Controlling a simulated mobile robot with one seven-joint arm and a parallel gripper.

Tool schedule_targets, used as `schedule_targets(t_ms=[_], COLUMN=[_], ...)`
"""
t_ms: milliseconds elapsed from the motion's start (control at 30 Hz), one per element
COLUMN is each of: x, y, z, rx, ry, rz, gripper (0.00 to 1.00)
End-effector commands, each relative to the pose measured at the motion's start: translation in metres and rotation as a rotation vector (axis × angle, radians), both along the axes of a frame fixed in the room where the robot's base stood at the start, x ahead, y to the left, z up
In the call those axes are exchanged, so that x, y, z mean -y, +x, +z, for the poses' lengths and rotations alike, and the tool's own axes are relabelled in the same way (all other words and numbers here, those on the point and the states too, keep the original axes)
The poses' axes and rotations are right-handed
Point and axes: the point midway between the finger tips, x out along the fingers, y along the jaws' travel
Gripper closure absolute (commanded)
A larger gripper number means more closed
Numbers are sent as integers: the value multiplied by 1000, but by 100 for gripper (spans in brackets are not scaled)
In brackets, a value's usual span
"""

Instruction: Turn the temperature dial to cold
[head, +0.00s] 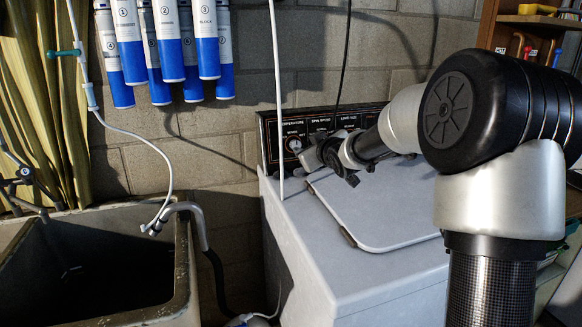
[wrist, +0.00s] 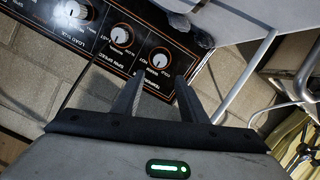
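The temperature dial (head: 294,144) is a round knob at the left end of the washer's black control panel (head: 264,140). The same temperature dial (wrist: 161,59) shows upside down in the wrist view, just beyond the gap between my fingertips. Its pointer is too small to read surely. My gripper (wrist: 159,80) is open and empty, one finger on each side of the dial in the picture. I cannot tell whether either finger touches it. In the head view my gripper (head: 311,157) is close to the panel, beside the dial, with its fingers partly hidden by the wrist.
The spin speed dial (wrist: 121,35) is beside the temperature dial. The white washer lid (head: 375,205) lies below my arm. A stone sink (head: 180,300) is at left.

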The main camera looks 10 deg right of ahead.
Motion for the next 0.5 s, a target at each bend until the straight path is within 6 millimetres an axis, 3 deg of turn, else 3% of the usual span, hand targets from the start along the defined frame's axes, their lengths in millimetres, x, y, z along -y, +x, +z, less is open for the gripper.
schedule_targets(t_ms=[33, 100, 333, 500], x=[4, 5, 3, -2], y=[9, 16, 30, 50], z=[-15, -19, -20, -27], rx=[21, 45, 63, 59], ry=[14, 25, 32, 33], rz=[9, 20, 29, 28], gripper=[61, 61, 61, 61])
